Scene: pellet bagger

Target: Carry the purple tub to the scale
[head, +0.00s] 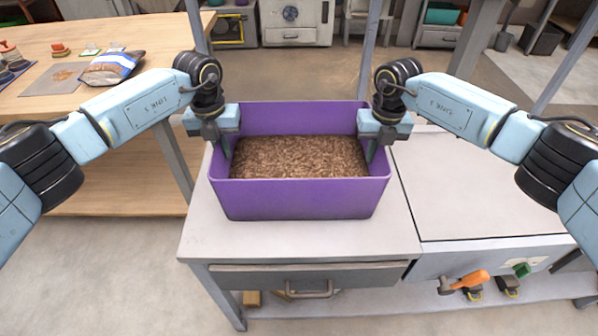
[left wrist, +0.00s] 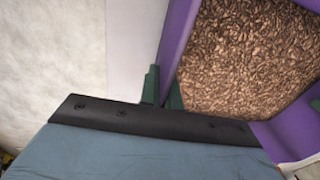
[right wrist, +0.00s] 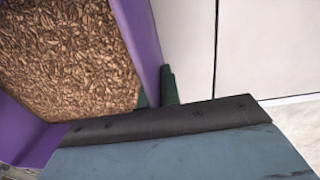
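The purple tub (head: 300,198), filled with brown pellets (head: 298,157), is upright over the grey bench top (head: 300,240). I see no clear gap beneath it. My left gripper (head: 226,146) is at the tub's left wall. In the left wrist view its green fingers (left wrist: 162,88) lie on both sides of the wall, closed on it. My right gripper (head: 371,150) is at the right wall. In the right wrist view its fingers (right wrist: 156,88) also pinch the wall. The tub's underside is hidden. I cannot identify the scale for certain.
A pale flat panel (head: 470,190) adjoins the bench on the right, with an orange handle (head: 468,281) and a green part (head: 522,270) at its front. A wooden table (head: 60,105) on the left holds a bag (head: 112,68). Grey posts rise behind the tub.

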